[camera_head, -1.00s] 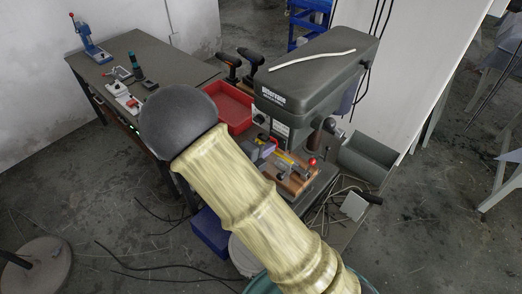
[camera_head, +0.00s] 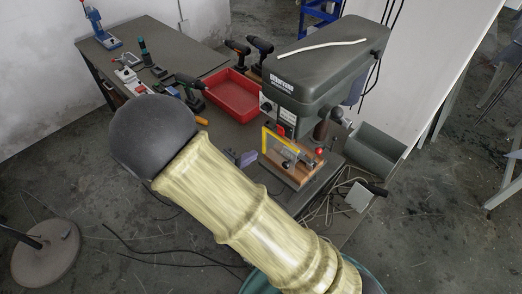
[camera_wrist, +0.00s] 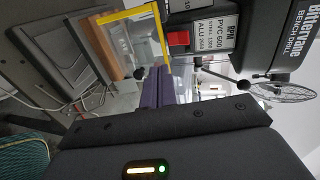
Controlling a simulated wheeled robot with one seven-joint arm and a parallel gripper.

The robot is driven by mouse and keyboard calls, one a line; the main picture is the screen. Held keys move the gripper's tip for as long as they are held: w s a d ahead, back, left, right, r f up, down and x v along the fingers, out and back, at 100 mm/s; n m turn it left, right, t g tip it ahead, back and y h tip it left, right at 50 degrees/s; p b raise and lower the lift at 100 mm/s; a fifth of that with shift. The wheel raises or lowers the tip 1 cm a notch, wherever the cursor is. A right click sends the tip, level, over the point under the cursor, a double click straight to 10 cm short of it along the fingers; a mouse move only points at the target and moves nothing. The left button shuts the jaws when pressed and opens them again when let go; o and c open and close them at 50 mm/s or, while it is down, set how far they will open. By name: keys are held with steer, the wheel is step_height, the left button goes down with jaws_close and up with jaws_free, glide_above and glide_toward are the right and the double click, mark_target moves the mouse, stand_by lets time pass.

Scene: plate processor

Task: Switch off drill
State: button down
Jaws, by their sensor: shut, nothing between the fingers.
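The bench drill (camera_head: 325,75) is a dark grey-green machine on the right end of the table. A red switch (camera_wrist: 179,38) sits on its front beside the speed label. The switch also shows in the head view (camera_head: 281,130). My gripper (camera_head: 246,158) has purple fingers and is to the left of the drill's front, apart from the switch. In the wrist view the fingers (camera_wrist: 155,88) are closed together and empty, below and left of the red switch. My pale yellow arm hides part of the table's front.
Black-knobbed levers (camera_wrist: 196,62) stick out near the switch.

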steer(key=shift+s+a+b, duration=0.3)
steer(key=shift+s+a, duration=0.8)
steer(key=shift+a, duration=0.2)
steer(key=shift+d, duration=0.15)
steer(key=s+d+r+n+g+y, duration=0.1)
steer(key=s+d+n+g+y, duration=0.2)
steer(key=d+n, duration=0.5)
steer(key=s+d+r+n+g+y+b, duration=0.1)
steer(key=s+d+n+g+y, duration=0.3)
steer(key=n, duration=1.5)
steer(key=s+d+y, duration=0.1)
steer(key=d+y, duration=0.3)
steer(key=shift+d+n, duration=0.3)
steer(key=shift+n, duration=0.1)
